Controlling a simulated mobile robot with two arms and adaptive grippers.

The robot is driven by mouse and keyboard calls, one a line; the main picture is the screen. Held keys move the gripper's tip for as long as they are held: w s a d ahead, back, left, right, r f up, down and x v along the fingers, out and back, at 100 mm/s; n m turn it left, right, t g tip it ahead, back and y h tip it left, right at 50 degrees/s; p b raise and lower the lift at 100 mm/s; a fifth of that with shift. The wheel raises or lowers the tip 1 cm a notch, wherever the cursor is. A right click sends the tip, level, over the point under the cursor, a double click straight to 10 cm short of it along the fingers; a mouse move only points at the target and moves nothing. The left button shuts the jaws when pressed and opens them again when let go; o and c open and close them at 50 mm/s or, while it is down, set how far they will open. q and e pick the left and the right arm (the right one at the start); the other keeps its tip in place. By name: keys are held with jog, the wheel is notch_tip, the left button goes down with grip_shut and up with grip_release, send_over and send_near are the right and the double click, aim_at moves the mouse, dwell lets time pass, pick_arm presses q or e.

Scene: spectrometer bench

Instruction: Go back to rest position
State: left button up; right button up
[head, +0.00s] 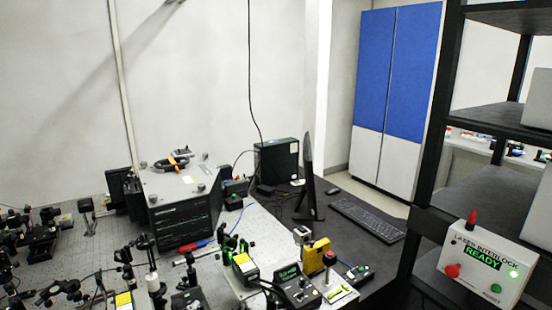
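Neither of my grippers shows in the head view, and no part of my arms can be made out. The view looks over an optical bench (60,245) with a dark spectrometer-like box (182,222) standing on it. A laser interlock box (484,262) at the lower right shows a green "READY" sign, a lit green lamp, a red button and a green button.
Several small optical mounts crowd the bench's left and front. A monitor (308,180) seen edge-on, a keyboard (367,219) and a black computer box (277,160) stand on the dark desk. A black shelf rack (437,150) rises at right. A blue-and-white cabinet (398,75) stands behind.

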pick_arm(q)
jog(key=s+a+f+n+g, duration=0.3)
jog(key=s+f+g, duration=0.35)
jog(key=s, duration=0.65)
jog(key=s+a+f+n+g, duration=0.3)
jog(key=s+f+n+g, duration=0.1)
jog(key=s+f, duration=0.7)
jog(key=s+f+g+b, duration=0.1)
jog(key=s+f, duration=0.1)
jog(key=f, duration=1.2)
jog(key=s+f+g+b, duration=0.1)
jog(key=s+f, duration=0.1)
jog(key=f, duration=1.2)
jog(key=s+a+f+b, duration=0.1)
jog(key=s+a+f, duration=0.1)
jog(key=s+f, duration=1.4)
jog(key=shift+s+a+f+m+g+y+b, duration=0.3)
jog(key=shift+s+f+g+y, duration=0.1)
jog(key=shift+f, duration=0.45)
